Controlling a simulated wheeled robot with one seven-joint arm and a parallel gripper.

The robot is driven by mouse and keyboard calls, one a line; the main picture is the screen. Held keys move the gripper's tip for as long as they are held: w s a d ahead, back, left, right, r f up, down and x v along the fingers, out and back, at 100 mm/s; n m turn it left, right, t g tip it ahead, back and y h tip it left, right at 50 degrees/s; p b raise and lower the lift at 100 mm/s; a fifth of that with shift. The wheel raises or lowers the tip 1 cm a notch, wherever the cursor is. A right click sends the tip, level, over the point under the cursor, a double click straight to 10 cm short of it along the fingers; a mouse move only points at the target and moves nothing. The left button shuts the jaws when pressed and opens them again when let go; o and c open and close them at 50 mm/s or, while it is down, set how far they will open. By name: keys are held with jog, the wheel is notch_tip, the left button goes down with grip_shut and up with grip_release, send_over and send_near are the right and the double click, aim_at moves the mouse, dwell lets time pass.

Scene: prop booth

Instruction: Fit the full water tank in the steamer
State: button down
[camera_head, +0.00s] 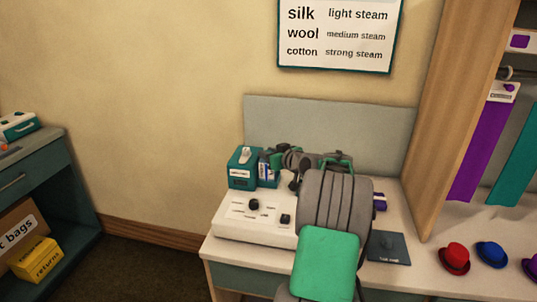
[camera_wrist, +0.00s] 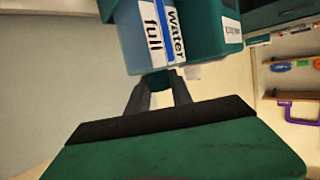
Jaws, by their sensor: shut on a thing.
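The full water tank (camera_wrist: 133,38) is light blue, with a white label reading "water" and "full". It also shows in the head view (camera_head: 266,172), partly behind my arm. My gripper (camera_wrist: 160,84) is shut on a teal part at the tank's near end. A teal box (camera_wrist: 208,30) with a white label is right beside the tank in the wrist view; in the head view it stands to the tank's left (camera_head: 241,180). The white control unit with dark knobs (camera_head: 240,223), probably the steamer, is in front of them. The tank's underside and any slot are hidden.
My arm covers the counter's middle. A dark slate mat (camera_head: 389,247) lies to its right, then red (camera_head: 454,259) and blue (camera_head: 490,254) hats. A grey back panel (camera_head: 330,125) rises behind, and a wooden post (camera_head: 465,110) stands at right.

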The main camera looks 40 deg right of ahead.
jog(key=c, duration=1.1)
grip_release()
jog(key=shift+o, duration=0.2)
jog(key=b+v, duration=0.1)
jog(key=v, duration=0.6)
jog(key=shift+s, duration=0.4)
jog(key=shift+a+r, duration=0.15)
jog(key=shift+a, duration=0.05)
